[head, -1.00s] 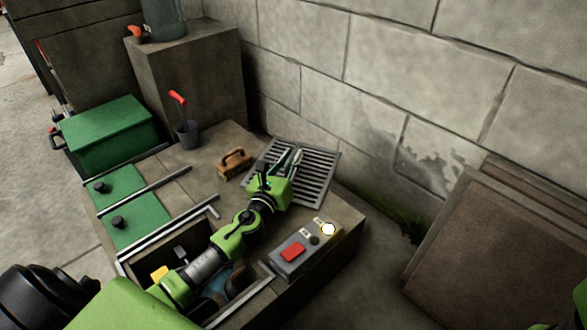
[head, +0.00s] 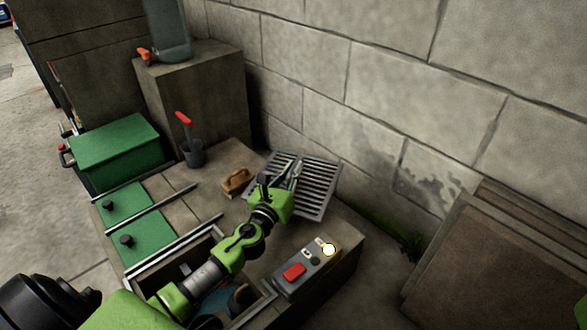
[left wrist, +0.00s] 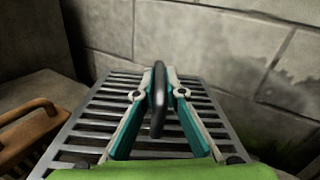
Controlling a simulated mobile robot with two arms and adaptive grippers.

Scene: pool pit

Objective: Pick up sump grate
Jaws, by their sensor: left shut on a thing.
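The sump grate (head: 318,182) is a grey slotted metal panel by the block wall, at the far end of the stone ledge. In the left wrist view the grate (left wrist: 218,122) fills the middle, with a black loop handle (left wrist: 158,110) standing up from it. My left gripper (head: 283,174) is over the grate, shut on the handle. Its teal and grey fingers (left wrist: 158,85) close on the handle from both sides. The grate appears slightly raised; the gap beneath it is hard to see. My right gripper is not in view.
A wooden brush (head: 237,182) lies left of the grate. A control box (head: 310,268) with a red button is at the near right. An open pit (head: 200,265) lies under my arm. Green lids (head: 145,238), a cup (head: 194,153) and a green box (head: 115,150) are left.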

